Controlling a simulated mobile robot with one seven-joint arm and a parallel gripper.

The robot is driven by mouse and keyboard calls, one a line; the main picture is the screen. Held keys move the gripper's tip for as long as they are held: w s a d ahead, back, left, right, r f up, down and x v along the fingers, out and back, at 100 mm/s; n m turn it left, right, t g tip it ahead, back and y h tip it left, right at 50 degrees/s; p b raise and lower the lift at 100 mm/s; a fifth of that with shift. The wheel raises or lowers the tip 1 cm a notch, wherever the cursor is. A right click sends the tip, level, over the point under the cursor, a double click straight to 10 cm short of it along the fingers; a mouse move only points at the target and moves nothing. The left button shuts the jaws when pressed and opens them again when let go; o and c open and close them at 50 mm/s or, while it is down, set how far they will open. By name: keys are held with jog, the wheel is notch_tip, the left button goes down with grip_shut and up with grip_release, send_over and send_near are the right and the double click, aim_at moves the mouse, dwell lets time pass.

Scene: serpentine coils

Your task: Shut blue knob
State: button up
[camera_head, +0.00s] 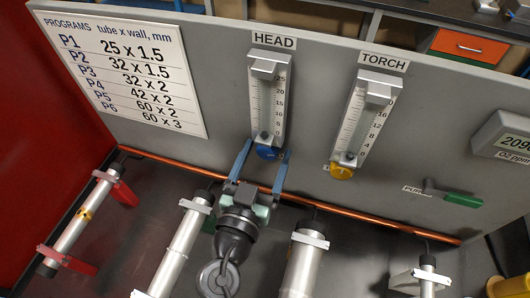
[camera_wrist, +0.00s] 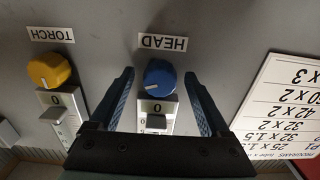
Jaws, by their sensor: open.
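The blue knob (camera_head: 267,153) sits at the bottom of the flowmeter labelled HEAD (camera_head: 266,95) on the grey panel. In the wrist view the blue knob (camera_wrist: 159,76) lies between my fingers, near the tips, with a white mark on its face. My gripper (camera_head: 265,160) is open, with one blue finger on each side of the knob and a gap on both sides. In the wrist view my gripper (camera_wrist: 160,82) shows no finger touching it. The HEAD float (camera_head: 263,136) sits low in its tube, near the 0 mark.
A yellow knob (camera_head: 341,172) on the TORCH flowmeter (camera_head: 367,115) is to the right. A green-handled lever (camera_head: 462,200) and an O2 display (camera_head: 505,140) are further right. A copper pipe (camera_head: 180,163) runs along the panel's foot. A programs sign (camera_head: 125,70) is at left.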

grip_shut()
dwell(0.4)
jog(key=shift+f+n+b, duration=0.1)
jog(key=shift+n+b, duration=0.35)
jog(key=shift+n, duration=0.65)
jog(key=shift+n+b, duration=0.3)
jog(key=shift+n, duration=1.6)
grip_release()
